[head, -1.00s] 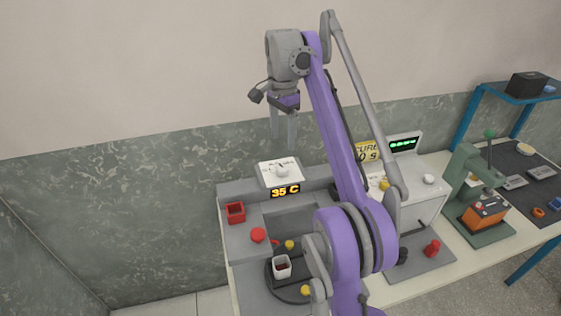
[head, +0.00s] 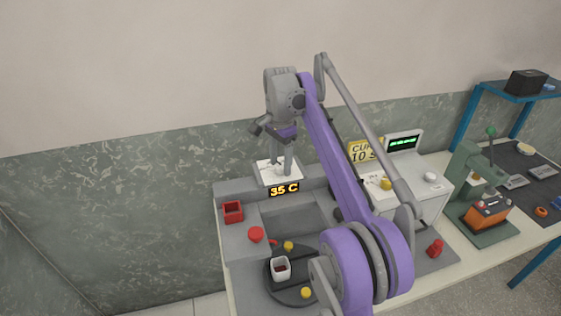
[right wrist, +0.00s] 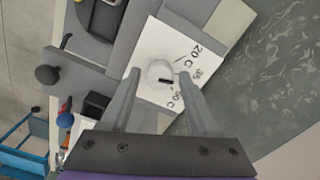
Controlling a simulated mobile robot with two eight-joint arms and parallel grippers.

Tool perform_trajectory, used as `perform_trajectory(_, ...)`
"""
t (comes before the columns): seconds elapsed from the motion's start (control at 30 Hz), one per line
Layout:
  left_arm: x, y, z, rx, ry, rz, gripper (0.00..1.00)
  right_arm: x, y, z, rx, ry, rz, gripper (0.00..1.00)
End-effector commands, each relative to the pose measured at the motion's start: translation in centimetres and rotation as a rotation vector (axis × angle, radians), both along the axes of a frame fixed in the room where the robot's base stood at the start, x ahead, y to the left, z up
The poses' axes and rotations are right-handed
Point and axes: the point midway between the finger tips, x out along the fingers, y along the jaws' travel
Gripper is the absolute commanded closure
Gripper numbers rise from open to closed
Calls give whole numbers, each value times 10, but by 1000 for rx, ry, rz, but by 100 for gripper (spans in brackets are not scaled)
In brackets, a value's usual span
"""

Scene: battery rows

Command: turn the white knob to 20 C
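The white knob (right wrist: 158,72) is round, with a black pointer mark, and sits on a white dial plate (right wrist: 150,45). In the head view the knob is largely hidden by my fingers. The display (head: 284,189) below the plate reads 35 C in orange. My right gripper (head: 281,170) points down at the knob; in the right wrist view (right wrist: 160,76) its fingers are apart, one on each side of the knob, with visible gaps. My left gripper is out of view.
A red open box (head: 233,212) and a red knob (head: 256,235) are left of and below the dial. A white machine with a green display (head: 403,143) and a green press stand to the right.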

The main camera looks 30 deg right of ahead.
Motion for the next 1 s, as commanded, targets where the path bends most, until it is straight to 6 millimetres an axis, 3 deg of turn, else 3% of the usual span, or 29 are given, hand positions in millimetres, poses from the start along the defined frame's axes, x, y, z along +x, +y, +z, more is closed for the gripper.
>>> perform_trajectory(0.07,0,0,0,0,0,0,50,0,0,0,0,0,0,55)
perform_trajectory(0.3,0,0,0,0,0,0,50,0,0,0,0,0,0,99)
perform_trajectory(0.67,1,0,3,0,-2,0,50,0,0,1,0,0,31,100)
perform_trajectory(1.0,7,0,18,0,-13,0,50,1,0,2,-1,0,241,100)
